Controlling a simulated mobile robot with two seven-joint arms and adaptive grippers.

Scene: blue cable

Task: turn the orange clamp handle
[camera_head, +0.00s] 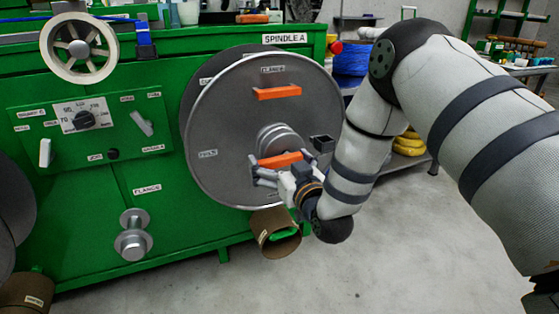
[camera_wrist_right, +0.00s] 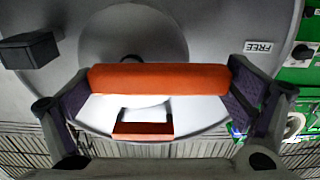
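An orange clamp handle (camera_head: 281,159) sits at the hub of the large grey disc (camera_head: 230,140) on the green machine. In the right wrist view the orange handle (camera_wrist_right: 160,78) lies level across the middle, in front of the round hub. My right gripper (camera_head: 277,175) is at this handle. Its fingers (camera_wrist_right: 160,95) are wide apart, one at each end of the orange bar; I cannot tell whether they touch it. A second orange bar (camera_head: 277,92) is higher on the disc, clear of the gripper. My left gripper is not in view.
A dark square block (camera_head: 322,144) sticks out near the hub, and also shows in the wrist view (camera_wrist_right: 28,50). A "FREE" label (camera_wrist_right: 258,47) is beside the right finger. The grey floor (camera_head: 400,260) at right is clear.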

